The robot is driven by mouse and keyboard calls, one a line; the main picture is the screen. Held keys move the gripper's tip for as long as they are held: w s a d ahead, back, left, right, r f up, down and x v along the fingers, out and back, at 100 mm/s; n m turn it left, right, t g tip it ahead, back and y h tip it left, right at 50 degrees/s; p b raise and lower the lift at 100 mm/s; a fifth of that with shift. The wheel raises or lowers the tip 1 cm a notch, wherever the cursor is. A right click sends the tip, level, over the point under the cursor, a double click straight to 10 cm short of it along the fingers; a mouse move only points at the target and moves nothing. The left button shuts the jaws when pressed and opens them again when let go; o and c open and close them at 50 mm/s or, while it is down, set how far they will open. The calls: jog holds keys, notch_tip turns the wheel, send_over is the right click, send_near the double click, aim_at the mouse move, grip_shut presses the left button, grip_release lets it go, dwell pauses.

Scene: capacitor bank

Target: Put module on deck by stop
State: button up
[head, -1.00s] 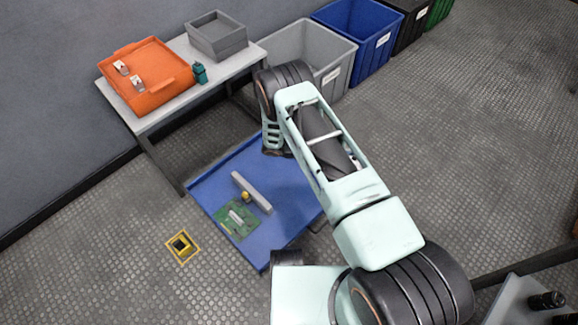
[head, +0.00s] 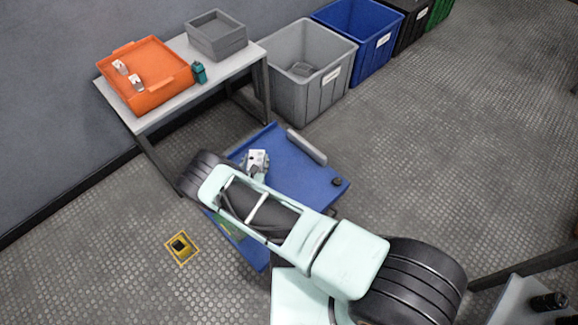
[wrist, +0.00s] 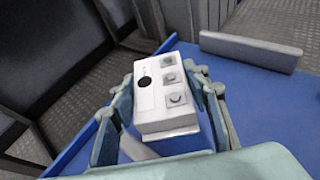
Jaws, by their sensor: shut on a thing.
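The module is a white box with a black disc and three square terminals on its face; it shows in the wrist view (wrist: 165,97) and the head view (head: 257,159). My gripper (wrist: 166,92) is shut on its sides, and the module looks tilted. It is over the far left part of the blue deck (head: 313,182); whether its bottom touches the deck cannot be told. A grey bar like a stop (head: 307,147) lies along the deck's far right edge. It also shows in the wrist view (wrist: 250,51), apart from the module.
My arm hides the middle of the deck and most of a green board (head: 229,227). A small black part (head: 338,182) sits at the deck's right corner. A table (head: 168,110) with an orange tray (head: 160,97) and a grey bin (head: 290,98) stand behind.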

jog(key=shift+a+f, duration=0.2)
jog(key=shift+a, duration=0.1)
jog(key=w+d+f+b, duration=0.3)
jog(key=d+f, duration=0.1)
jog(key=d, duration=0.4)
jog(key=b, duration=0.2)
send_over(289, 174)
jog(key=f, duration=0.5)
jog(key=shift+a+f, duration=0.2)
jog(key=shift+f, duration=0.1)
jog(key=f+b, duration=0.2)
jog(key=f, duration=0.1)
jog(key=shift+d+f, duration=0.2)
jog(key=shift+w, duration=0.1)
jog(key=o, duration=1.4)
jog(key=shift+f, duration=0.1)
jog(key=shift+o, duration=0.2)
